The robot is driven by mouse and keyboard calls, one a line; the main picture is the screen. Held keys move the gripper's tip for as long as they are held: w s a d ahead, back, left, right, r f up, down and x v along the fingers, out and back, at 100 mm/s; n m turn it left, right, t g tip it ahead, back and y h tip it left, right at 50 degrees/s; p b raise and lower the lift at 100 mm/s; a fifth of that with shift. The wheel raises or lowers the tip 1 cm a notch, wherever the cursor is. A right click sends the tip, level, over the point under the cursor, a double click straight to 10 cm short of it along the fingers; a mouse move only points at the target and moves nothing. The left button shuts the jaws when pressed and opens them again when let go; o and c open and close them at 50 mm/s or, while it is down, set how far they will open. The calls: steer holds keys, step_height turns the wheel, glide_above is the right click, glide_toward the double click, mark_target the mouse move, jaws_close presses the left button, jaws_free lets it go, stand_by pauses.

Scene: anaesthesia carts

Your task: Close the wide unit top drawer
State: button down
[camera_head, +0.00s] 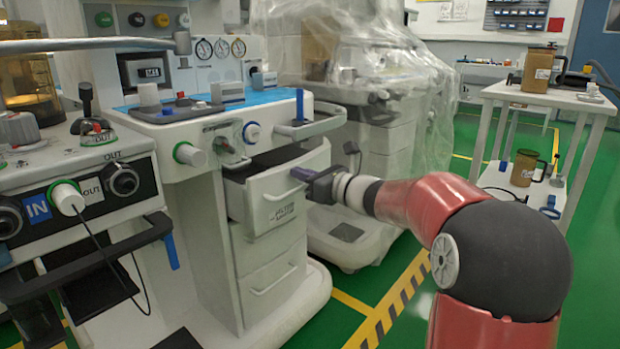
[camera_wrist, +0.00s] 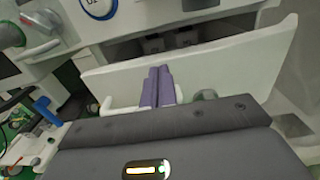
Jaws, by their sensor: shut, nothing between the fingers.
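The wide unit is a white cart with gauges and a blue top mat. Its top drawer (camera_head: 285,196) is pulled partly out, and a dark gap shows above its front. In the wrist view the drawer front (camera_wrist: 215,62) slants across the picture, with the dark open inside behind it. My gripper (camera_head: 297,174) is at the drawer front, near its upper edge. Its purple fingers (camera_wrist: 158,86) are together and empty, pointing at the drawer front. I cannot tell whether they touch it. A pale handle (camera_wrist: 112,106) shows beside the fingers.
Lower drawers (camera_head: 272,283) on the same cart look shut. A plastic-draped machine (camera_head: 375,110) stands close behind and right. Another unit with a hanging cable (camera_head: 85,190) stands at left. A white table (camera_head: 545,95) is at right.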

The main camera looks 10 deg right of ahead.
steer(key=p+x, duration=0.1)
steer(key=x, duration=0.8)
steer(key=shift+w+a+r, duration=0.2)
